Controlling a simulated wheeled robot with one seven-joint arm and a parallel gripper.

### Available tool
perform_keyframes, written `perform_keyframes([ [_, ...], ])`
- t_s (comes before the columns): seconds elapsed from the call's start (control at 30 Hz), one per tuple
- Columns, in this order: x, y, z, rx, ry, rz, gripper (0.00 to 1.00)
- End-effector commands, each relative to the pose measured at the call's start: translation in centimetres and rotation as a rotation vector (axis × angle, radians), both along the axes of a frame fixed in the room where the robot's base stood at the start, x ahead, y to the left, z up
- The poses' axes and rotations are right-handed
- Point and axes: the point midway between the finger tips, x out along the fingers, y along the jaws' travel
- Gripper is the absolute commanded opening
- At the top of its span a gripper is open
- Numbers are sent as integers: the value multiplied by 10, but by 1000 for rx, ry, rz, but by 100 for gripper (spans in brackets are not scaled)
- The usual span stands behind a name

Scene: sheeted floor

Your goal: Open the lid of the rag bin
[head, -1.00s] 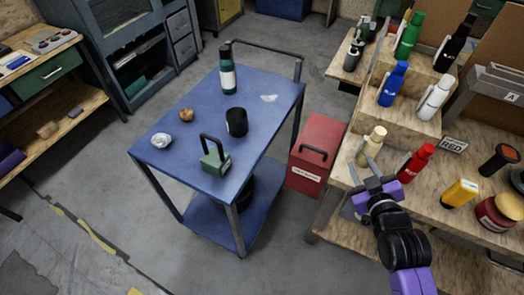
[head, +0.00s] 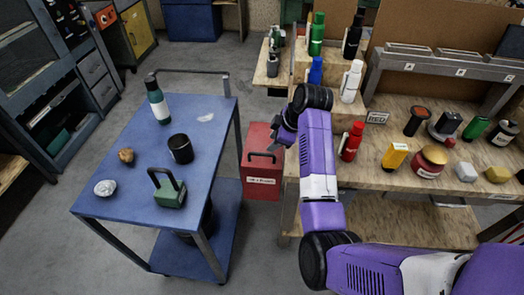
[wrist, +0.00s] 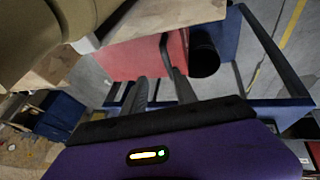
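The rag bin (head: 262,181) is a red box with a black lid handle and a white label. It stands on the floor between the blue cart and the workbench, its lid down. In the wrist view the red of the bin (wrist: 125,60) lies beyond my fingers. My gripper (head: 274,138) is above the bin's upper right part in the head view, partly hiding the bin's back. In the wrist view my gripper's fingers (wrist: 160,80) are spread with nothing held between them. Whether a finger touches the handle cannot be told.
The blue cart (head: 220,130) on the left holds a bottle, a black cup and a green padlock-like block. The workbench (head: 400,178) on the right carries bottles, jars and a yellow item, close to my arm. Grey floor shows beneath and around the cart.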

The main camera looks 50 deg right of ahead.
Motion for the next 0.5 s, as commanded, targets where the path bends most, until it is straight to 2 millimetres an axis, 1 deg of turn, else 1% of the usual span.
perform_keyframes([
  [0.1,2,8,8,43,33,75,34],
  [0.23,4,13,6,59,47,106,34],
  [0.37,10,15,-7,61,49,108,34],
  [0.5,18,17,-27,60,49,105,34],
])
